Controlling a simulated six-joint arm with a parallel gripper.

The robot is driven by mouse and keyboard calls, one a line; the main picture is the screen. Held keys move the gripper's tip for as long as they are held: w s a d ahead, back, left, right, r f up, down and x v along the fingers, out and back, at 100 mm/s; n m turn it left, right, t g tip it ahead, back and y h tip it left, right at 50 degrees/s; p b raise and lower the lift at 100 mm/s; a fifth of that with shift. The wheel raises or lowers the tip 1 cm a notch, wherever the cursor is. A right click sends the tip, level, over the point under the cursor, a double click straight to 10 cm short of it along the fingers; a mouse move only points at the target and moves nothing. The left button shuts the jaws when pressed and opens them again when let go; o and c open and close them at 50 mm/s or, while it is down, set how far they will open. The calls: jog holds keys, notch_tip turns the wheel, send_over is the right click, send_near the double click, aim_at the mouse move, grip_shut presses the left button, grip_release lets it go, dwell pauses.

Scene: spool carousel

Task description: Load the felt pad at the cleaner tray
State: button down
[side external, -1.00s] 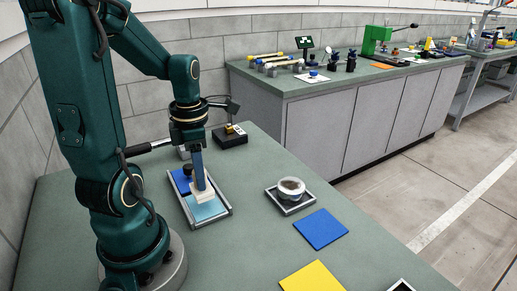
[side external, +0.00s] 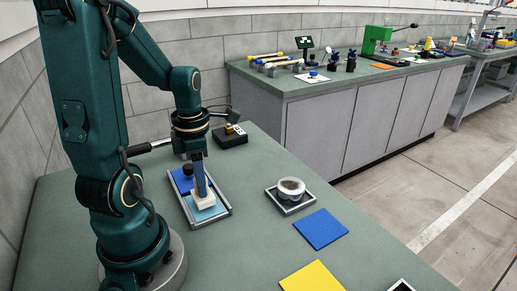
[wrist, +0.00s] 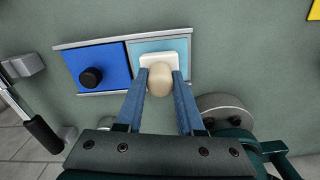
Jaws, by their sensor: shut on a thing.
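The cleaner tray (side external: 226,211) is a grey-railed tray with a dark blue half and a light blue half. Its rail also shows in the wrist view (wrist: 85,44). The felt pad (side external: 205,203) is a small white block with a round beige knob, also in the wrist view (wrist: 174,57). My gripper (side external: 203,192) points down with its blue fingers shut on the knob (wrist: 160,80). The pad is at the light blue half (wrist: 145,46) and appears to touch it. A black knob (wrist: 91,77) stands on the dark blue half (wrist: 112,58).
A round white-rimmed dish (side external: 291,187) sits in a small square tray right of the cleaner tray. A blue sheet (side external: 321,229) and a yellow sheet (side external: 312,277) lie nearer the front. A black device (side external: 230,137) stands behind. Bare green bench surrounds the tray.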

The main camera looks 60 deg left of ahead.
jog(key=shift+f, duration=0.55)
dwell(0.4)
dwell(0.5)
jog(key=shift+r, duration=3.55)
jog(key=shift+w+d+f, duration=0.1)
jog(key=shift+w+d, duration=0.1)
jog(key=shift+d, duration=0.1)
jog(key=w+d+r+m, duration=0.3)
jog(key=w+d+m, duration=0.1)
jog(key=m, duration=1.3)
jog(key=w+d+r+m, duration=0.3)
jog(key=w+d+m, duration=0.2)
jog(key=m, duration=1.1)
jog(key=shift+w+d+m, duration=0.2)
jog(key=shift+w+m, duration=0.05)
jog(key=shift+m, duration=0.15)
